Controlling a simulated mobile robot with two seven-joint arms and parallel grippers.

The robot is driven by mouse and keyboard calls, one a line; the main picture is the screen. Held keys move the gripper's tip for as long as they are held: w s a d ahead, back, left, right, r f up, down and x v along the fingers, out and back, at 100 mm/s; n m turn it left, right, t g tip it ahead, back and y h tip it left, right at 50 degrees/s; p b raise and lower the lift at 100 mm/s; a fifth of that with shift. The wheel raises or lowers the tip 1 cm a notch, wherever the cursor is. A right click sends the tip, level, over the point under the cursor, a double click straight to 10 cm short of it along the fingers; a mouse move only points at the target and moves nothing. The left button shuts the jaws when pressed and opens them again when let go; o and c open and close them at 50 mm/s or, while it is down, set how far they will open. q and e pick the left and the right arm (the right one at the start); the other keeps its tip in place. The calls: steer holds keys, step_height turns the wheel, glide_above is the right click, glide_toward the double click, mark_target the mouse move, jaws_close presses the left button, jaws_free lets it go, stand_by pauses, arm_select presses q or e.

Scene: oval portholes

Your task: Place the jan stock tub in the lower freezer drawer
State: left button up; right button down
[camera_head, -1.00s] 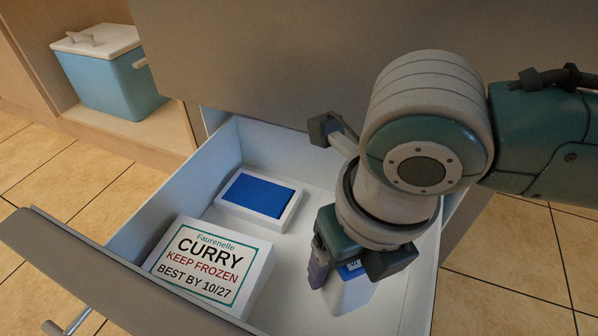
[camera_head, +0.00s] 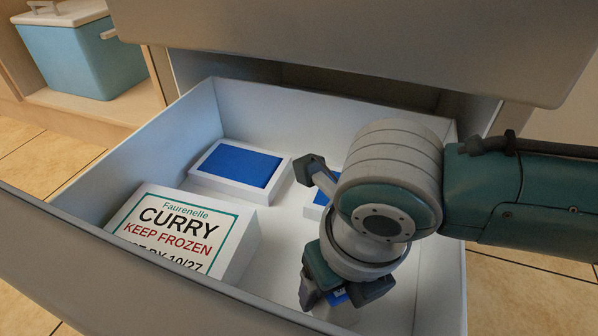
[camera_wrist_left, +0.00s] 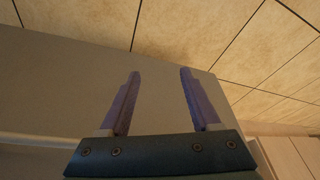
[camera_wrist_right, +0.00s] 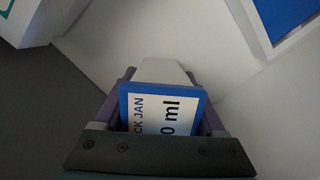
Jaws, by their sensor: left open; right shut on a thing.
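The stock tub (camera_head: 343,312) has a pale body and a blue lid. In the right wrist view its blue-edged label (camera_wrist_right: 165,110) shows "CK JAN" and "0 ml". My right gripper (camera_head: 333,292) is shut on the tub, inside the open lower drawer (camera_head: 95,187) at its front right. I cannot tell whether the tub touches the drawer floor. My gripper and arm hide much of it in the head view. My left gripper (camera_wrist_left: 157,72) is open and empty over a grey surface and tiled floor, and is outside the head view.
A white curry box (camera_head: 180,228) stands at the drawer's front left. A blue-topped box (camera_head: 236,166) lies behind it, and another (camera_head: 318,197) is partly hidden by my right arm. The grey upper front (camera_head: 350,45) overhangs the back. A blue cooler (camera_head: 85,55) stands far left.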

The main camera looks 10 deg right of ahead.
jaws_free()
steer(key=r+p, duration=0.3)
steer(key=s+r+p, duration=0.1)
steer(key=r+p, duration=0.2)
steer(key=r, duration=0.1)
steer(key=r+p, duration=0.3)
steer(key=r, duration=0.1)
steer(key=shift+s+d, duration=0.15)
steer(key=shift+s, duration=0.05)
steer(key=shift+s+r+p, duration=0.15)
steer(key=shift+r+p, duration=0.3)
steer(key=shift+r, duration=0.05)
